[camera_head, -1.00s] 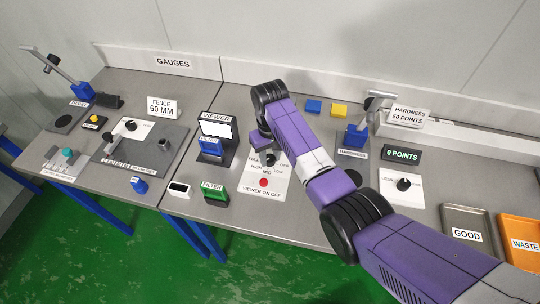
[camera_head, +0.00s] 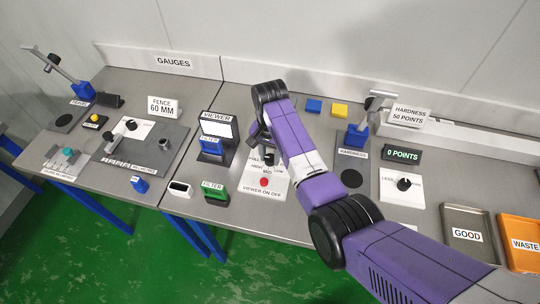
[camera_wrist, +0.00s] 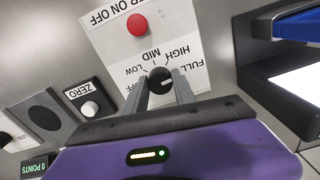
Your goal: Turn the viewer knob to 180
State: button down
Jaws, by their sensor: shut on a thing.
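The viewer knob (camera_wrist: 160,80) is a black round knob on a white panel (camera_wrist: 135,50) marked OFF, LOW, MID, HIGH and FULL. A pale mark on it points right in the wrist view, towards the HIGH and FULL side; its exact reading is unclear. My gripper (camera_wrist: 162,88) is shut on the knob, one finger on each side. In the head view my gripper (camera_head: 264,158) hides most of the knob. The viewer (camera_head: 216,134) stands left of the panel with a pale lit screen.
A red VIEWER ON OFF button (camera_head: 264,182) sits on the same panel. A green filter (camera_head: 215,193) and a blue filter (camera_head: 210,146) are to the left.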

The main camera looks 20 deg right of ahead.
aim_at(270, 157)
jog(key=shift+w+r+m, duration=0.1)
jog(key=shift+m, duration=0.5)
jog(key=c, duration=1)
grip_release()
jog(key=shift+r, duration=0.1)
notch_tip(270, 157, up, 8)
jog(key=shift+f+b, duration=0.2)
jog(key=shift+b, duration=0.5)
